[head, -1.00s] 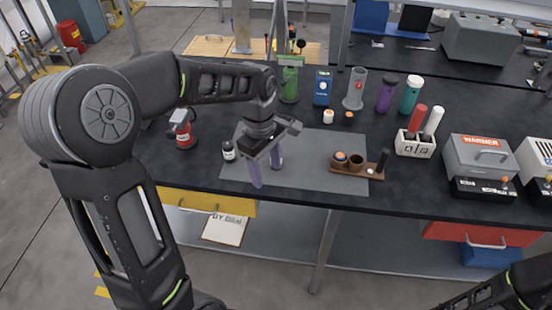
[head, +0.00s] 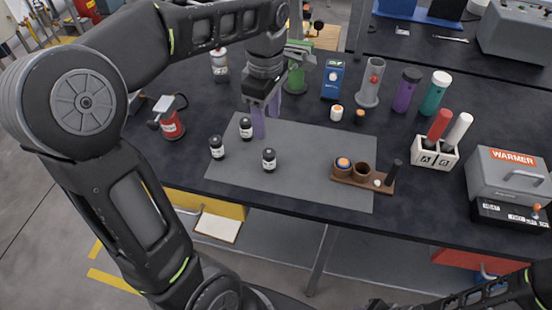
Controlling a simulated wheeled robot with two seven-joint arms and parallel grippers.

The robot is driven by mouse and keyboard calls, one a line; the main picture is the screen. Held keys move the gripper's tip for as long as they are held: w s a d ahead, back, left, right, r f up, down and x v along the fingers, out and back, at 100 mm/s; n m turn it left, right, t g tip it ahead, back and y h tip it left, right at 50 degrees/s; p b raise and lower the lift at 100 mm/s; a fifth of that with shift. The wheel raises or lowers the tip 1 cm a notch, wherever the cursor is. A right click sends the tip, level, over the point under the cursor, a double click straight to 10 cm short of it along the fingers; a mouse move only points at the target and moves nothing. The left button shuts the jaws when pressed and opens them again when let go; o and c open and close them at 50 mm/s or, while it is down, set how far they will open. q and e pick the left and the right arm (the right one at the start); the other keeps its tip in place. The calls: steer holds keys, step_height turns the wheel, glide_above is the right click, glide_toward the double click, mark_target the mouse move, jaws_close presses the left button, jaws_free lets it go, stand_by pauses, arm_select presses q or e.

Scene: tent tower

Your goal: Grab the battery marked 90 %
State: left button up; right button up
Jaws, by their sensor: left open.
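No marking of 90 % is readable in the head view, so I cannot tell which thing is that battery. Three small dark cylinders with white labels stand at the left of the grey mat: a left one (head: 217,147), a back one (head: 246,129) and a front one (head: 269,160). Their label text is too small to read. My left gripper (head: 266,119), with purple fingers, is open above the mat's back left part, just right of the back cylinder. I see nothing between its fingers. Only my right arm shows at the bottom right; its gripper is out of view.
The grey mat (head: 310,140) has a clear middle. A wooden holder (head: 375,184) is at its right. A red device (head: 171,122) stands left, a green stand (head: 295,78) behind the gripper. A blue box (head: 332,80), purple bottle (head: 405,92) and warmer (head: 507,172) are farther right.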

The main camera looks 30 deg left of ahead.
arm_select(q)
steer(key=b, duration=0.5)
glide_above(269, 152)
step_height(269, 152, down, 6)
steer(key=shift+r, duration=0.25)
steer(key=shift+p, duration=0.3)
steer(key=shift+r, duration=0.1)
steer(key=shift+f, duration=1.3)
steer(key=shift+f+p, duration=0.6)
steer(key=shift+f, duration=2.05)
